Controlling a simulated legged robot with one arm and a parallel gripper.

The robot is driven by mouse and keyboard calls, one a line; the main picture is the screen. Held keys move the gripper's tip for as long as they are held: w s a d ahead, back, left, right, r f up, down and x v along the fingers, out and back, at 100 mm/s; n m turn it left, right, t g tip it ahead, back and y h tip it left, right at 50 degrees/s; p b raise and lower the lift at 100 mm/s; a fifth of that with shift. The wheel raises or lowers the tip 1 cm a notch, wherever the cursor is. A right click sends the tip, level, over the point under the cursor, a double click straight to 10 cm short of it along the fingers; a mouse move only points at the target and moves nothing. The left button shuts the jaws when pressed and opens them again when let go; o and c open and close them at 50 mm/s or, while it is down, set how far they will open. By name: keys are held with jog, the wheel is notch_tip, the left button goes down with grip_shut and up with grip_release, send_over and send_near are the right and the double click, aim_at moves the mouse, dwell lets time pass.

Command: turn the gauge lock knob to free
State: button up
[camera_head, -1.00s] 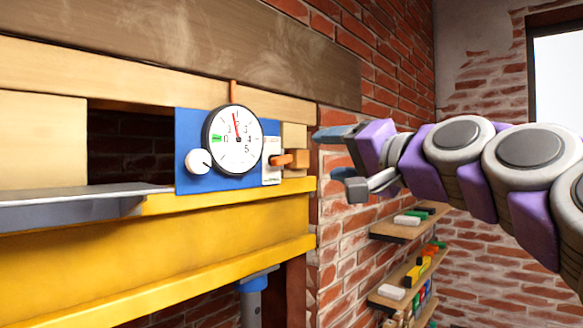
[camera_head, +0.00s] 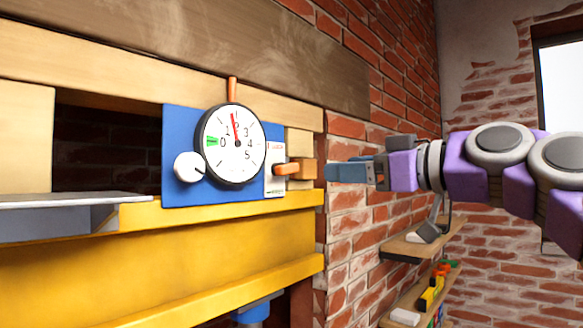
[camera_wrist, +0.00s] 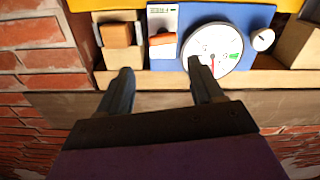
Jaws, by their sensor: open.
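The white round gauge lock knob (camera_head: 189,167) sits on a blue panel (camera_head: 180,125), at the lower left of the gauge dial (camera_head: 238,148). A dark pointer mark on the knob points to the lower right. The dial's red needle stands near the top. In the wrist view the knob (camera_wrist: 263,40) is at the upper right, beside the dial (camera_wrist: 213,52). My gripper (camera_head: 328,172) is open and empty, to the right of the panel and apart from the knob. In the wrist view its two fingers (camera_wrist: 160,75) are spread, one overlapping the dial's lower edge.
An orange-brown lever (camera_head: 287,169) and a white labelled plate (camera_head: 275,172) sit right of the dial. A yellow beam (camera_head: 150,255) runs below, and a grey ledge (camera_head: 70,200) juts out at left. Wall shelves (camera_head: 400,247) hold small items beyond my arm.

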aim_at(292, 169)
jog(key=p+x, duration=0.2)
jog(key=x, duration=1.1)
jog(key=shift+a+p, duration=0.2)
jog(key=shift+p, duration=0.2)
jog(key=shift+a, duration=0.1)
